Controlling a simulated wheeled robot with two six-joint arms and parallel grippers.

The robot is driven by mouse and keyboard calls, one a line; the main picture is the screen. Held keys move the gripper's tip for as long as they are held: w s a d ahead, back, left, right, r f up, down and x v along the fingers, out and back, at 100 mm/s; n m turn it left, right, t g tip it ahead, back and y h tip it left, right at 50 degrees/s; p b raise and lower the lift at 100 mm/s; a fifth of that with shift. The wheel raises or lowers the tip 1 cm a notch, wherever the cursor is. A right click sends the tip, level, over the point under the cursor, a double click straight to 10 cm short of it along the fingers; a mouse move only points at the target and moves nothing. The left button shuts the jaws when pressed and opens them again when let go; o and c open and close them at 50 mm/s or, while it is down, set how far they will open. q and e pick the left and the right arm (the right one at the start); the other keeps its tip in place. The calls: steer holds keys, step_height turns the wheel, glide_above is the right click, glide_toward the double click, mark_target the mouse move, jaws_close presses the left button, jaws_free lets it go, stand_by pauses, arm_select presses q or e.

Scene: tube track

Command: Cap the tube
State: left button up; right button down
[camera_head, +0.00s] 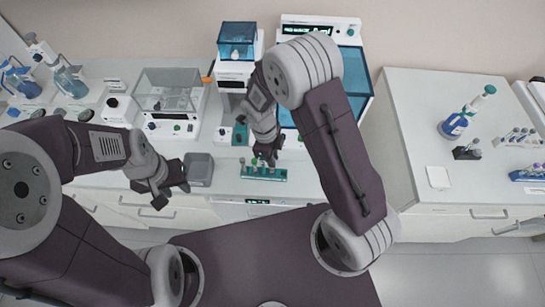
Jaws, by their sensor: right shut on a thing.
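A green tube rack (263,173) stands near the front edge of the left bench. Small tubes seem to stand in it, too small to tell apart. My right gripper (266,156) is directly over the rack, pointing down. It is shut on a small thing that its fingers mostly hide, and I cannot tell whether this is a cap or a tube. My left gripper (172,190) is open and empty at the bench's front edge, left of a grey open box (199,169). I cannot make out a separate cap.
Behind the rack stand a blue-lidded device (238,42) and a larger blue-windowed machine (354,75). A balance with a clear cover (168,90) is at left, with bottles beyond it.

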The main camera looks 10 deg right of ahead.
steer(key=shift+f, duration=0.15)
steer(key=c, duration=1.7)
jaws_free()
steer(key=o, duration=0.4)
